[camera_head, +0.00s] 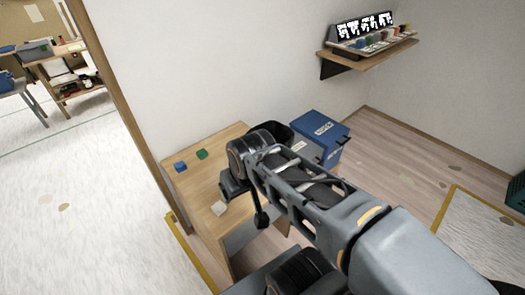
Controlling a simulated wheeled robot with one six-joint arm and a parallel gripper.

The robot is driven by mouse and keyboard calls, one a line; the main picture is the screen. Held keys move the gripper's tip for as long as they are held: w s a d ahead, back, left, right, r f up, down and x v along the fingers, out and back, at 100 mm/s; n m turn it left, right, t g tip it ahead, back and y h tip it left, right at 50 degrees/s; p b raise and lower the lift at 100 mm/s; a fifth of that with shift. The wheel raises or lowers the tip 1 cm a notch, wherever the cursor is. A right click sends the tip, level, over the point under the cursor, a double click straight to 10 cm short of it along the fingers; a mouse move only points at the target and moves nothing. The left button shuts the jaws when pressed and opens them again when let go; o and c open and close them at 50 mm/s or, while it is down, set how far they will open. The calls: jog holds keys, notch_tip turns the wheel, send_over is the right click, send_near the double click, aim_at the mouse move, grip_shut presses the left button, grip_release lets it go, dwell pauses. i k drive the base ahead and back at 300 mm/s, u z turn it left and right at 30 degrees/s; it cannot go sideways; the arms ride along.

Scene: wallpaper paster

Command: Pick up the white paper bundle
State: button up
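A small white block-like bundle (219,208), likely the white paper bundle, lies on the wooden table (215,180) near its front part. My arm reaches in from the lower right over the table's right side. My gripper (261,219) hangs at the arm's far end, to the right of the white bundle and apart from it in the picture. Its fingers are dark and small here, so I cannot tell whether they are open or shut. I see nothing held in it.
A blue item (180,167) and a green item (202,154) lie toward the back of the table. A blue lidded bin (322,127) stands behind my arm. A wall shelf (370,58) holds several small items. Open floor (90,215) lies at left.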

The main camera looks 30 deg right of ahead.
aim_at(219, 208)
jog(key=u, duration=0.1)
jog(key=k, duration=0.35)
jog(key=u, duration=1.45)
jog(key=i, duration=0.5)
